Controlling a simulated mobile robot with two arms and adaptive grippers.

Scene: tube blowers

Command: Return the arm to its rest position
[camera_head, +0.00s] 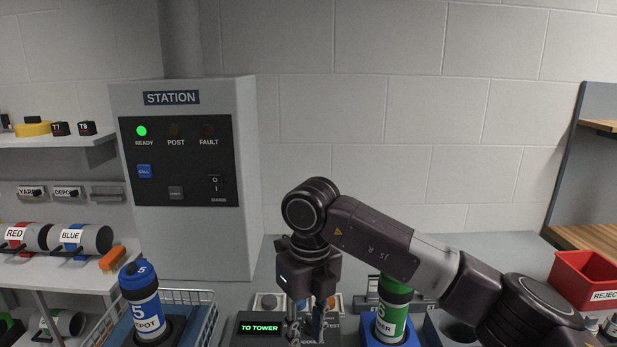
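My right arm comes in from the right and arches over the counter. Its gripper (305,325) points down in front of the small panel with the lit "TO TOWER" display (261,328). The fingers are dark and close together, and their tips run toward the bottom edge, so I cannot tell whether they are open or shut. No object shows between them. My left gripper is not in view.
A green-labelled canister (392,310) stands in a blue holder just right of the gripper, below the arm. A blue canister (143,303) stands at left by a wire basket (190,296). A red REJECT bin (586,281) is at right. The grey STATION cabinet (185,255) shows a green READY light.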

